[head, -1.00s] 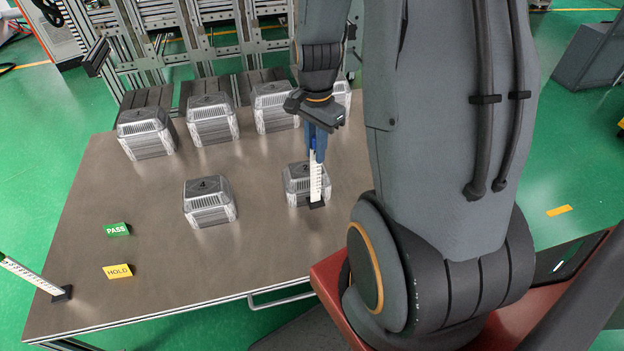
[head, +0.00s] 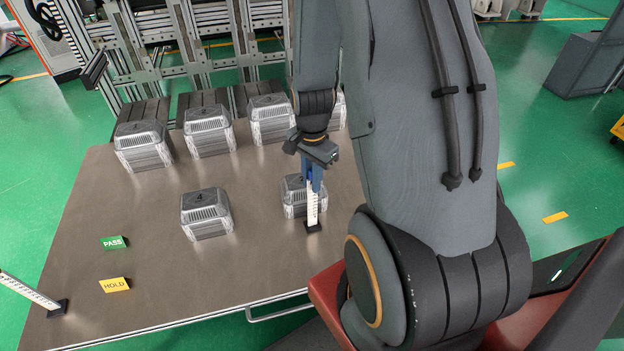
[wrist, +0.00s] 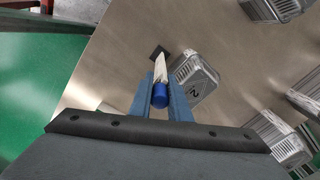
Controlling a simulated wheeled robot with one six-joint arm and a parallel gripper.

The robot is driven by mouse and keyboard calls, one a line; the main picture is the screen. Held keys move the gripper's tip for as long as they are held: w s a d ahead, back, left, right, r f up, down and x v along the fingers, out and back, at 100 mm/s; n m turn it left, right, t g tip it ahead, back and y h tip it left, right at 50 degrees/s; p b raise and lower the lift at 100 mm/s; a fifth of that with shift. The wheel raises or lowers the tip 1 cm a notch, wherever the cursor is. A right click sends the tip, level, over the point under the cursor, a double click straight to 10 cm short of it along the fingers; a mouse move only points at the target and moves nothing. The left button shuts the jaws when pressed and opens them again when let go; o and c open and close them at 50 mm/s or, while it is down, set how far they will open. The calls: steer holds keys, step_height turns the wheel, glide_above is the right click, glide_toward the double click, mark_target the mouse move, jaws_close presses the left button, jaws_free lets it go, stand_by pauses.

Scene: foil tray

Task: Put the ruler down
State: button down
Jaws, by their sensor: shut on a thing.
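My gripper (head: 313,180) is shut on the upper part of a white ruler (head: 312,207) with dark markings and a black foot. The ruler is upright, its foot at or just above the brown table (head: 150,215); I cannot tell if it touches. It stands just in front of and right of the silver foil tray stack marked 2 (head: 294,203), partly covering it. In the wrist view the ruler (wrist: 161,66) shows its blue top end (wrist: 160,96) between the blue fingers, the stack marked 2 (wrist: 193,80) close to its right.
A stack marked 4 (head: 206,214) stands to the left. Several more stacks line the back edge. A green PASS sign (head: 113,243), a yellow HOLD sign (head: 115,285) and a second ruler (head: 28,291) are at the left. The table's front middle is clear.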

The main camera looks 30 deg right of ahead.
steer(key=c, duration=1.7)
jaws_free()
steer(key=shift+f, duration=0.1)
steer(key=shift+o, duration=0.2)
step_height(320, 180, up, 12)
steer(key=shift+b, duration=0.55)
steer(key=shift+a+r, duration=0.2)
steer(key=shift+a, duration=0.05)
steer(key=s+a+r+n, duration=0.2)
steer(key=s+a+n, duration=0.5)
steer(key=a+n, duration=0.5)
steer(key=n, duration=0.3)
steer(key=shift+s+a+r, duration=0.2)
steer(key=shift+s+r, duration=0.05)
steer(key=shift+s, duration=0.05)
